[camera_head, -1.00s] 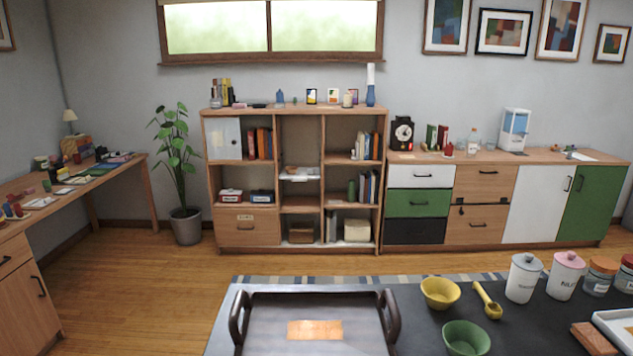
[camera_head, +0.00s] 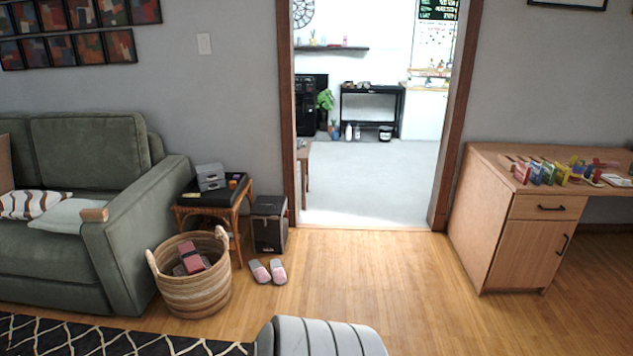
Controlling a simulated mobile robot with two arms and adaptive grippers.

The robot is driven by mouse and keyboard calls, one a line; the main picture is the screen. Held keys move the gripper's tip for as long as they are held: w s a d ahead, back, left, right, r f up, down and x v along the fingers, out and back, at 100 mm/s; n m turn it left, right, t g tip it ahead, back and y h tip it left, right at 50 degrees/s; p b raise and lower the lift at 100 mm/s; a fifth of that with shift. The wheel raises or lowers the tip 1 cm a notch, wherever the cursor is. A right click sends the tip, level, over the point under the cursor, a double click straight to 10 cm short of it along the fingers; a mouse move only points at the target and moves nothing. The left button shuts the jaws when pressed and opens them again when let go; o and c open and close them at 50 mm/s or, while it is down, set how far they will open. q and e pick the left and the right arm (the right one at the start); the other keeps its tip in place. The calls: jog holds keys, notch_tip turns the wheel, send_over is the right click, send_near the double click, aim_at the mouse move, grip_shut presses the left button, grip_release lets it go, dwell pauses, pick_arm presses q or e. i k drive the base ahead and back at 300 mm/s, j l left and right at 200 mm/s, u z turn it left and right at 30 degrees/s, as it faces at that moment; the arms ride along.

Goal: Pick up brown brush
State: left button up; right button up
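I cannot make out a brush for certain in the head view. Neither of my grippers shows in the head view.
A woven basket (camera_head: 192,292) with dark and reddish items stands before the sofa. A side table (camera_head: 212,197), a black box (camera_head: 269,229) and pink slippers (camera_head: 268,271) are near it. A doorway is in the middle, a wooden desk (camera_head: 520,235) right, a grey ribbed seat (camera_head: 318,338) in front.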

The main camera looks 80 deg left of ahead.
aim_at(95, 215)
jog(key=u, duration=4.1)
jog(key=i+l, duration=0.1)
jog(key=i, duration=0.75)
jog(key=i+l, duration=0.15)
jog(key=i, duration=0.75)
jog(key=l+z, duration=0.05)
